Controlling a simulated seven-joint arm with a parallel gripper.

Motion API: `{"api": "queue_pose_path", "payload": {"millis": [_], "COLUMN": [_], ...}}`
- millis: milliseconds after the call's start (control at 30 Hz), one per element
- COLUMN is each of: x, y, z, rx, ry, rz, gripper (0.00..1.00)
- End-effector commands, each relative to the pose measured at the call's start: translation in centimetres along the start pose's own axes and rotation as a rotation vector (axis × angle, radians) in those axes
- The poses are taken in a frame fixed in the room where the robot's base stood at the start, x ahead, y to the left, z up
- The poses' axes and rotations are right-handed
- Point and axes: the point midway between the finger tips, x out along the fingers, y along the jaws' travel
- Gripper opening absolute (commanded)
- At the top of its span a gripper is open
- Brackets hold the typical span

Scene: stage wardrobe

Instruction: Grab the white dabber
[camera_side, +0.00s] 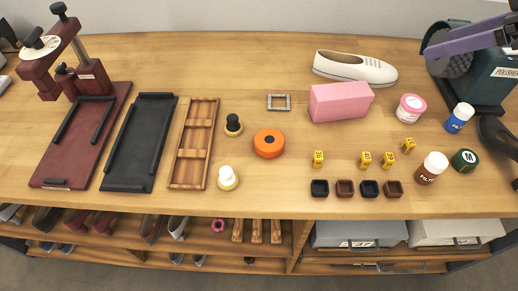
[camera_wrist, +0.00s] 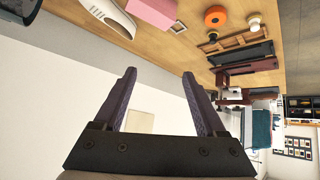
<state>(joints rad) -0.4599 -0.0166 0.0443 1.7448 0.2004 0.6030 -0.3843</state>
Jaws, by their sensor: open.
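The white dabber (camera_side: 227,176) stands upright near the front edge of the bench, with a white knob on a pale yellow round base. It also shows small at the top right of the wrist view (camera_wrist: 254,20). A black dabber (camera_side: 233,124) stands behind it. My gripper (camera_wrist: 158,75) is open and empty, its two purple fingers apart. In the side view only part of it shows at the upper right, far from the white dabber and beyond the shoe.
An orange disc (camera_side: 268,144) lies right of the dabbers, and a wooden tray (camera_side: 192,152) lies left. A pink block (camera_side: 340,102), a white shoe (camera_side: 355,68) and a pink-lidded jar (camera_side: 411,108) stand toward the right. Several small yellow pieces and dark cups line the front right.

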Motion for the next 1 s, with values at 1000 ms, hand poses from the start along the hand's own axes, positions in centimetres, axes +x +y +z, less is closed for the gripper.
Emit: {"api": "queue_pose_path", "payload": {"millis": [1000], "x": [25.8], "y": [-29.1], "z": [4.6], "rx": [-0.334], "ry": [-0.19], "rz": [-0.36], "gripper": [0.73]}}
